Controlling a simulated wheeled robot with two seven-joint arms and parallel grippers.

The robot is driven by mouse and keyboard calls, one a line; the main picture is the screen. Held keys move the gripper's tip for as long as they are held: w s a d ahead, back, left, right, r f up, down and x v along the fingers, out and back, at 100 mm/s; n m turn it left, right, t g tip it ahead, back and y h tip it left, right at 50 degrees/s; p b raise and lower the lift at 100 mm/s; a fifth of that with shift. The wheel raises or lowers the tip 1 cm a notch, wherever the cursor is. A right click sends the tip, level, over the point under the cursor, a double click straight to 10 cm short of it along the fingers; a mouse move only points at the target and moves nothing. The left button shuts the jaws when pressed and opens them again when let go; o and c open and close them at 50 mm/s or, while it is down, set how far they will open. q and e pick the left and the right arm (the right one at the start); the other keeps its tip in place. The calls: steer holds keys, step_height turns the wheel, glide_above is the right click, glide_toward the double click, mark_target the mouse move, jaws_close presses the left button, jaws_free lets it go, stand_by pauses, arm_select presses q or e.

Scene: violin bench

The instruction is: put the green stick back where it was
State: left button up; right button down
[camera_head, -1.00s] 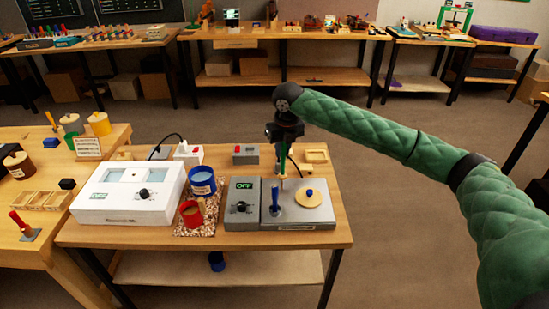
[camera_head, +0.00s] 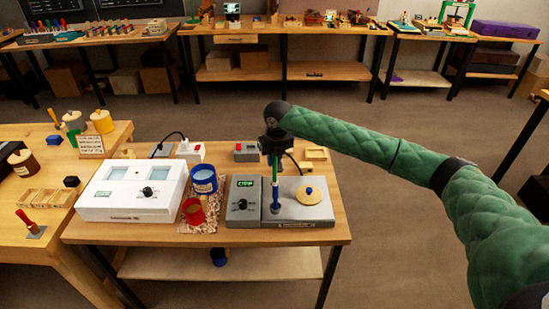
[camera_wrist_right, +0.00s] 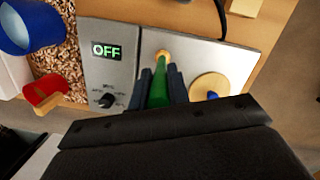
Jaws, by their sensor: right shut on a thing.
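The green stick (camera_head: 275,171) is upright in my right gripper (camera_head: 271,154), above the grey unit (camera_head: 298,211) on the middle table. In the right wrist view the green stick (camera_wrist_right: 158,92) lies between the two dark fingers (camera_wrist_right: 160,88). A tan round spot (camera_wrist_right: 162,57) shows at its far end; I cannot tell whether it is part of the stick. In the head view a blue upright piece (camera_head: 275,198) stands on the grey unit directly below the stick; whether they touch is unclear. My left gripper is not in view.
A tan disc with a blue knob (camera_head: 308,196) is on the unit, right of the stick. A control box reading OFF (camera_wrist_right: 106,49) adjoins it on the left. A blue mug (camera_head: 204,181), a red cup (camera_head: 194,211) and a white box (camera_head: 128,200) stand further left.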

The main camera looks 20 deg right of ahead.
steer(key=c, duration=1.3)
jaws_free()
steer(key=shift+f, duration=0.1)
steer(key=shift+c, duration=0.2)
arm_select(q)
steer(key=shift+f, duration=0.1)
arm_select(e)
steer(key=shift+r, duration=0.45)
arm_select(q)
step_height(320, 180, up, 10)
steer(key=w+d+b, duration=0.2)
steer(key=b, duration=0.1)
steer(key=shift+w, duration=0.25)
arm_select(e)
step_height(320, 180, up, 11)
steer(key=s, duration=0.1)
steer(key=shift+s+r, duration=0.15)
steer(key=shift+s, duration=0.2)
